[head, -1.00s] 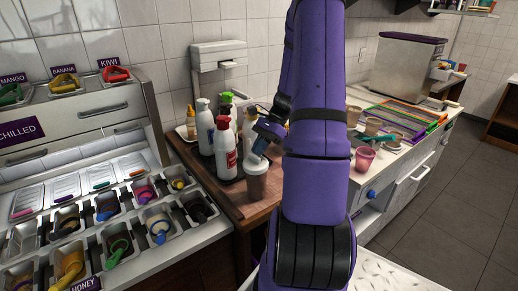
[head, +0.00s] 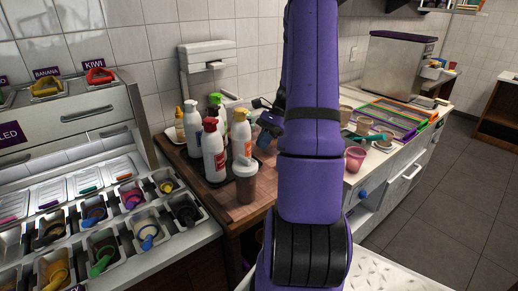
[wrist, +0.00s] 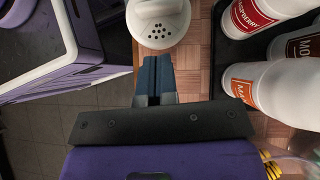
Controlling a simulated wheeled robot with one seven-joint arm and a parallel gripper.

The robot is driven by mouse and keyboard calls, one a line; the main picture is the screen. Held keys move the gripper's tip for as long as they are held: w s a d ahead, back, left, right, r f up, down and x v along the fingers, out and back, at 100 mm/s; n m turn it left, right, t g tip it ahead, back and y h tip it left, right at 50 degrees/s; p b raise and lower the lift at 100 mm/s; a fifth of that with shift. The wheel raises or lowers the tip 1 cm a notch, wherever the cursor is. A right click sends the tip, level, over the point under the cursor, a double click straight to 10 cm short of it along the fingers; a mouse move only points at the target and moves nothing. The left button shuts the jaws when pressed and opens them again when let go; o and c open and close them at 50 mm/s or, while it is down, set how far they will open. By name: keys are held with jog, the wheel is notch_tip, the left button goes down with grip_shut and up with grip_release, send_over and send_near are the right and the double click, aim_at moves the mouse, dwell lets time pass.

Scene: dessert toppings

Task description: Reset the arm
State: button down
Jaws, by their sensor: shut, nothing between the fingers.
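My purple arm (head: 312,110) rises through the middle of the head view. My gripper (wrist: 153,70) is shut and empty in the wrist view, its two blue fingers together over the wooden counter top. In the head view the gripper (head: 268,132) shows partly behind the arm, beside the bottles. A shaker with a holed white lid (wrist: 160,22) is just beyond the fingertips in the wrist view, apart from the jaws as far as I can tell. A brown shaker (head: 246,182) stands upright at the front of the wooden counter (head: 235,213).
Several sauce bottles (head: 214,150) stand on a dark tray left of the arm; they also show in the wrist view (wrist: 270,88). A topping station (head: 95,240) with tubs and scoops lies left. A pink cup (head: 355,158) stands right of the arm. Floor at right is clear.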

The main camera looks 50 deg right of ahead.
jog(key=v, duration=0.8)
jog(key=w+a+r+n+g+h, duration=0.1)
jog(key=a+r+n+h, duration=0.2)
jog(key=a+r+n, duration=0.5)
jog(key=w+a+r+n+g+h, duration=0.15)
jog(key=a+r, duration=0.35)
jog(key=a, duration=0.7)
jog(key=s+a+r+n+t+h, duration=0.2)
jog(key=s+a+n, duration=0.3)
jog(key=a, duration=0.3)
jog(key=s+a+r+n+t+h, duration=0.2)
jog(key=s+a+n+t, duration=0.2)
jog(key=a, duration=0.4)
jog(key=shift+s+a+r+n, duration=0.3)
jog(key=shift+s+n, duration=0.45)
jog(key=shift+s, duration=0.3)
